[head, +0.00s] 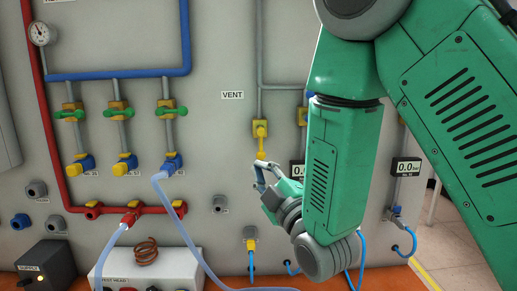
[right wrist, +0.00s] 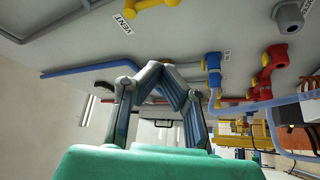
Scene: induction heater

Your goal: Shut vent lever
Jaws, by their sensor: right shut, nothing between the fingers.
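The yellow vent lever (head: 261,147) is on the grey panel, under the VENT label (head: 232,95). Its handle points down, in line with the grey pipe above it. In the right wrist view the yellow lever (right wrist: 150,9) shows at the top edge, partly cut off. My right gripper (head: 260,166) is just below the lever's lower end in the head view. In the right wrist view the gripper (right wrist: 160,66) has its fingertips together with nothing between them, and a gap shows between them and the lever. My left gripper is not in view.
Several green-handled valves (head: 119,112) sit on the panel at left, with blue and red pipes. A yellow-and-grey fitting (head: 250,238) with a blue hose is below the gripper. A test head box (head: 150,268) and loose tubes are at lower left. Panel around the VENT label is clear.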

